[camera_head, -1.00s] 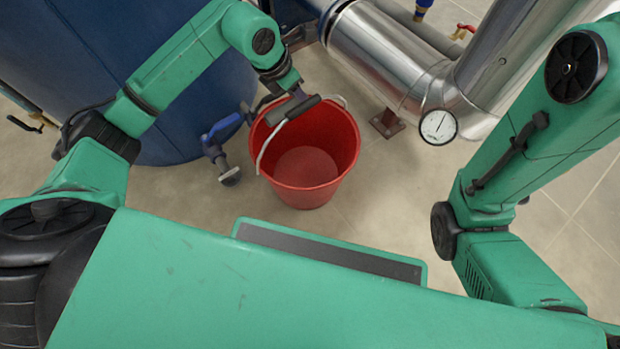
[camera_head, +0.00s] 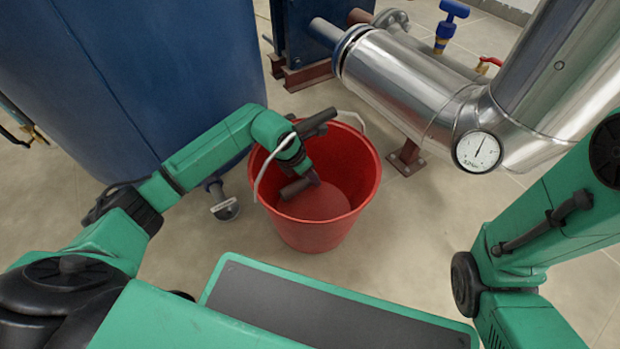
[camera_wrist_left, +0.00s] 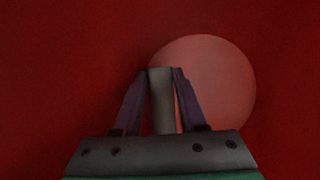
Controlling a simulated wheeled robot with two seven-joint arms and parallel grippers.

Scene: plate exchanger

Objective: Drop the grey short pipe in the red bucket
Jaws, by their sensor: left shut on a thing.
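The red bucket (camera_head: 345,225) stands on the floor in the middle of the head view, with its white wire handle leaning to one side. My left gripper (camera_head: 313,179) is inside the bucket's mouth, pointing down. In the left wrist view, the two dark fingers of my left gripper (camera_wrist_left: 160,100) are closed on the grey short pipe (camera_wrist_left: 162,100), which lies between them. Behind it are the red wall and the paler round bottom of the bucket. My right gripper is not in view.
A blue tank (camera_head: 130,80) stands left of and behind the bucket. A valve end (camera_head: 224,208) is left of the bucket. A silver pipe (camera_head: 410,90) with a gauge (camera_head: 478,152) is at the right. Floor is clear in front of the bucket.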

